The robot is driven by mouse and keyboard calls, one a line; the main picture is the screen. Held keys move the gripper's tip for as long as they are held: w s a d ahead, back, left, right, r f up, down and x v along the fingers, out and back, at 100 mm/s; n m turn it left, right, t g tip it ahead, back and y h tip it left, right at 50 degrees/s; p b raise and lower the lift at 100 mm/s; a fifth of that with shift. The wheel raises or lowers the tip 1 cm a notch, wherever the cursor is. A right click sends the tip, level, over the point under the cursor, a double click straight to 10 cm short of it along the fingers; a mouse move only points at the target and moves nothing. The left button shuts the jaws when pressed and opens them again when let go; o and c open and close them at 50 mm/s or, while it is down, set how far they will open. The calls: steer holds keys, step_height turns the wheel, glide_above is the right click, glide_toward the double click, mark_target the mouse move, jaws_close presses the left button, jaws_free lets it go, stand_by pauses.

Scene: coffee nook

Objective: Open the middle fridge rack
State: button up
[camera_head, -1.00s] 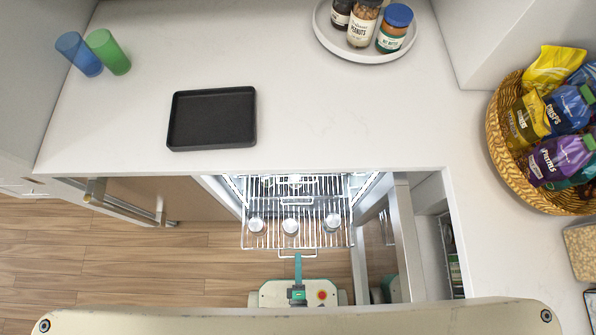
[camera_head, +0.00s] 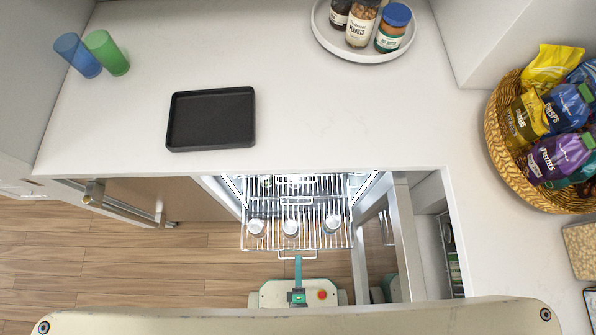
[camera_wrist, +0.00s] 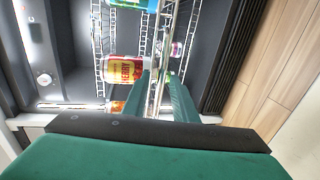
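The fridge under the counter stands open, and a wire rack (camera_head: 270,242) is slid well out of it. Several cans stand on the rack, such as the silver-topped can (camera_head: 290,228). In the wrist view a red and yellow can (camera_wrist: 127,70) lies across the picture beyond my left finger. My gripper (camera_head: 298,262) is low at the middle of the rack's front, by its small wire handle (camera_head: 285,257). In the wrist view its two green fingers (camera_wrist: 160,75) stand apart with rack wire between them. I cannot tell whether they touch the wire.
The counter bears a black tray (camera_head: 210,146), two cups (camera_head: 107,52), a round plate (camera_head: 327,38) with jars and a snack basket (camera_head: 497,150). The fridge door (camera_head: 405,240) stands open to the right of the rack. Wooden floor (camera_head: 150,265) is free at left.

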steer(key=s+r, duration=0.2)
steer(key=s, duration=0.8)
stand_by(0.4)
